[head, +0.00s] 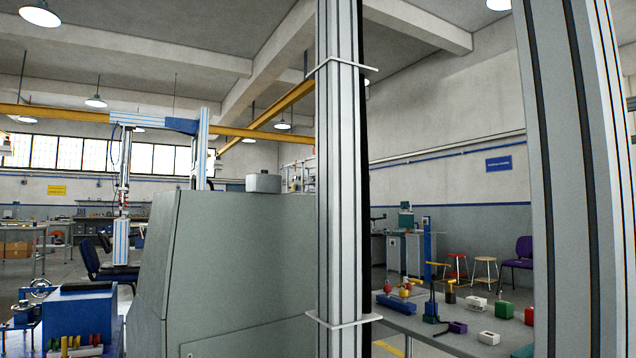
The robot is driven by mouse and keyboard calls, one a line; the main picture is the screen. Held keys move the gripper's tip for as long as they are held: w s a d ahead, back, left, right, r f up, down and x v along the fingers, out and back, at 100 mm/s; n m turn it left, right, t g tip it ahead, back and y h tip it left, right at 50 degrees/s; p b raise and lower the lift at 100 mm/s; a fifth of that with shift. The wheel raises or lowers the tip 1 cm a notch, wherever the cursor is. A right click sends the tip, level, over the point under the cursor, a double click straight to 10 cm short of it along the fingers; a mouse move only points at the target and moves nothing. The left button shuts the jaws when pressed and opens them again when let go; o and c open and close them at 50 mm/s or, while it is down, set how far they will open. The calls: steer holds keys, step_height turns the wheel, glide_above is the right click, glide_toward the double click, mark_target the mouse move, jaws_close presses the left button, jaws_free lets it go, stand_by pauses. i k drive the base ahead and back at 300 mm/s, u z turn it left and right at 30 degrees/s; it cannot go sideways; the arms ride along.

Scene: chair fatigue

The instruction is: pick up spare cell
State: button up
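I cannot single out the spare cell for sure. The small parts on the grey table (425,328) at the lower right include a green block (504,309), a purple block (457,327) and two whitish blocks, one farther back (476,303) and one nearer the front edge (489,338). A red piece (529,315) is partly cut off by a tall profile close to the camera. My gripper is not in view.
A large grey cabinet (235,260) stands left of centre. Left of it are a blue bench unit (80,315) and a dark chair (100,265). Tall, close aluminium profiles block parts of the view. Stools (484,270) and a purple chair (518,255) stand behind the table.

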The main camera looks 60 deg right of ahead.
mark_target(264, 182)
steer(key=k, duration=0.25)
steer(key=z, duration=0.9)
